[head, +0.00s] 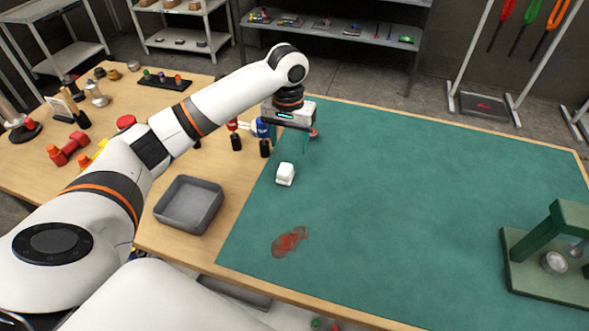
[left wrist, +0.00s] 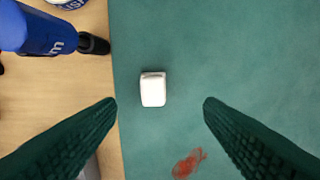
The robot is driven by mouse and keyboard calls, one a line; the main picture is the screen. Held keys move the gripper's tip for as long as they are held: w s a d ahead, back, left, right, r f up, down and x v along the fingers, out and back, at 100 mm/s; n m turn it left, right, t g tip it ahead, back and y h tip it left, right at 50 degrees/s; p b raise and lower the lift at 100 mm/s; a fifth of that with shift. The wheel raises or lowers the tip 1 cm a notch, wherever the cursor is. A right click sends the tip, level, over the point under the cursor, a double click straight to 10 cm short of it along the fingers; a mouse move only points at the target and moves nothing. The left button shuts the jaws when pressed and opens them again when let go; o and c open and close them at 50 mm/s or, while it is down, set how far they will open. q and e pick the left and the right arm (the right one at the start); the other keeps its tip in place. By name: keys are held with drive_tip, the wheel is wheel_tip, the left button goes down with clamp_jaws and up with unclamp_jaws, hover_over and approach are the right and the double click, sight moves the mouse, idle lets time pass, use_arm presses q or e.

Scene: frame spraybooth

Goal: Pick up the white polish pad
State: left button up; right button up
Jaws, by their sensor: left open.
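The white polish pad (head: 285,174) is a small white block on the green mat, near the mat's left edge. In the left wrist view the pad (left wrist: 153,89) lies ahead of and between my spread fingers, closer to the left one. My left gripper (head: 288,143) points down above the mat, behind the pad in the head view. It is open and empty, and its dark green fingers (left wrist: 160,108) are apart from the pad. My right gripper is not in view.
A grey tray (head: 189,205) stands left of the pad on the wooden table. A blue bottle (left wrist: 42,33) lies left of the mat. A reddish smear (head: 290,241) marks the mat. A green press-like stand (head: 556,255) is at right. The mat's middle is clear.

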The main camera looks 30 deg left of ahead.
use_arm(q)
hover_over(285, 167)
drive_tip(key=shift+n, duration=0.3)
drive_tip(key=f, duration=0.4)
drive_tip(key=shift+w+f+p, duration=0.25)
drive_tip(key=shift+f+p, duration=0.1)
drive_tip(key=shift+p, duration=0.05)
drive_tip(key=shift+f, duration=0.5)
drive_tip(key=f, duration=0.3)
drive_tip(key=f+p, duration=0.1)
drive_tip(key=shift+s+f, duration=0.25)
drive_tip(key=shift+f, duration=0.15)
drive_tip(key=c, duration=1.1)
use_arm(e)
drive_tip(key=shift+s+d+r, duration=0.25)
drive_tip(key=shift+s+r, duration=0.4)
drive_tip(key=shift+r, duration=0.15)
